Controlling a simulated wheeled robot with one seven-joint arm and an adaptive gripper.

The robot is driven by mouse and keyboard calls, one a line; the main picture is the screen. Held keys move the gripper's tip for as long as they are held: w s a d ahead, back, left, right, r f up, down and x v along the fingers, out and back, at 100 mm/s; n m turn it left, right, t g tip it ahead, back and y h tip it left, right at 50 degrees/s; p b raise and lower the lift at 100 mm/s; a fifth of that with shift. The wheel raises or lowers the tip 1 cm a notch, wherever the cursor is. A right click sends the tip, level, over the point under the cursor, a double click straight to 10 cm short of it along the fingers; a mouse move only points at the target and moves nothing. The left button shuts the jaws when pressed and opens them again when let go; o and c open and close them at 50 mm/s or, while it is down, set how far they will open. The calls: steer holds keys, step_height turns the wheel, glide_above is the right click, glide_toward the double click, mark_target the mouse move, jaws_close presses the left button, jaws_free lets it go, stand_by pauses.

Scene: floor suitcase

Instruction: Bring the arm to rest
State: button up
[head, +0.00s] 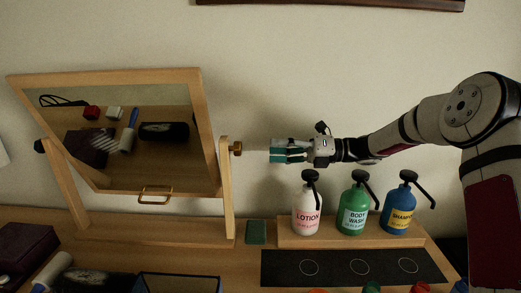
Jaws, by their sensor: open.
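My arm reaches in from the right edge, and my gripper (276,151) points left in front of the wall, above the table. Its jaws are open, and I see nothing held between them. The fingertips are a short way to the right of the knob (237,148) on the right post of the mirror stand, with a gap between them.
A tilting wooden-framed mirror (197,95) stands at left. Lotion (307,216), body wash (353,216) and shampoo (398,215) bottles stand on a wooden riser below my arm. A black mat (285,267) with ring outlines lies in front. Wall space above my arm is clear.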

steer(key=shift+d, duration=1)
steer(key=s+a+r+n+g+h, duration=0.1)
steer(key=s+a+r+n+h, duration=0.1)
steer(key=s+n+h, duration=1.3)
steer(key=s+d+n+t+h, duration=0.1)
steer(key=s+d+n+t, duration=0.1)
steer(key=s+d+n, duration=0.4)
steer(key=s+d+n+t+h, duration=0.2)
steer(key=s+d+n, duration=0.5)
steer(key=s, duration=1)
steer(key=shift+s+d+f+t, duration=0.25)
steer(key=shift+d+f+t, duration=0.2)
steer(key=shift+t, duration=0.25)
